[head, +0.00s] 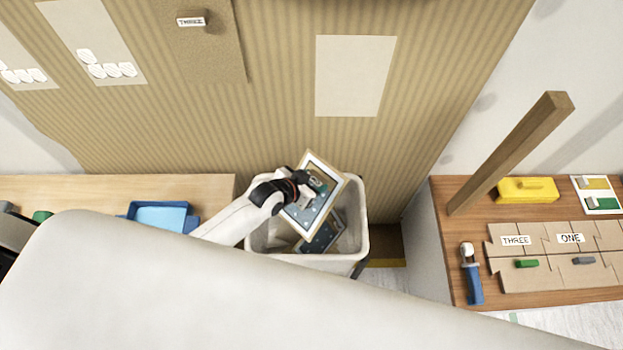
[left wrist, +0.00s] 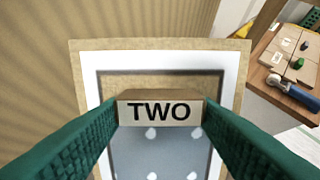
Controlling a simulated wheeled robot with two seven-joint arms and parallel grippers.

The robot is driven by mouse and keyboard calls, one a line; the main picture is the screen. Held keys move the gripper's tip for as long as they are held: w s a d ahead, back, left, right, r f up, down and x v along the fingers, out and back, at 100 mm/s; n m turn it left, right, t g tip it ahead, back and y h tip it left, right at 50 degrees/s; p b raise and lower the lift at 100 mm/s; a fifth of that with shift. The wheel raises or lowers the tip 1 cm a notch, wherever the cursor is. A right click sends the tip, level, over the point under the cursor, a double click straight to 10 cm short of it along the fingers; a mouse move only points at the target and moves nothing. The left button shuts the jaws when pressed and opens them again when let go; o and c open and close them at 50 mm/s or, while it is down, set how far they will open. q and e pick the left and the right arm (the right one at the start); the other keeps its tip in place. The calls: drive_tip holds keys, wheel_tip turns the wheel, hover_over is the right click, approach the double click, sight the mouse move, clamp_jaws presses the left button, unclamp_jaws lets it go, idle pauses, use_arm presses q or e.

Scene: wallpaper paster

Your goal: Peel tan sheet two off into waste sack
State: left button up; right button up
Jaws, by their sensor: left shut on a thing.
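My left gripper (head: 308,188) is shut on a small tan block marked TWO (left wrist: 160,110), between its green fingers. Around the block, a tan-edged panel (head: 327,170) with a white band and a blue, white-spotted middle shows; it is tilted over the pale waste sack (head: 254,238). The panel fills the middle of the left wrist view (left wrist: 88,62). Inside the sack lies another blue, tan-edged piece (head: 322,236), partly hidden. My right gripper is not in view.
A tan sheet marked THREE (head: 215,55) hangs on the striped wall, with a bare pale rectangle (head: 355,75) to its right. The right table (head: 450,225) holds an upright wooden post (head: 510,150), a yellow box (head: 527,191), a blue-handled tool (head: 473,280) and cardboard pieces. A blue tray (head: 158,216) is left.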

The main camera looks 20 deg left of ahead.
use_arm(q)
wheel_tip(320, 180, down, 9)
drive_tip(key=b, duration=0.6)
drive_tip(key=shift+f, duration=0.2)
drive_tip(key=o, duration=1.1)
drive_tip(key=shift+c, duration=0.2)
drive_tip(key=v, duration=1.2)
drive_tip(key=shift+p, duration=0.4)
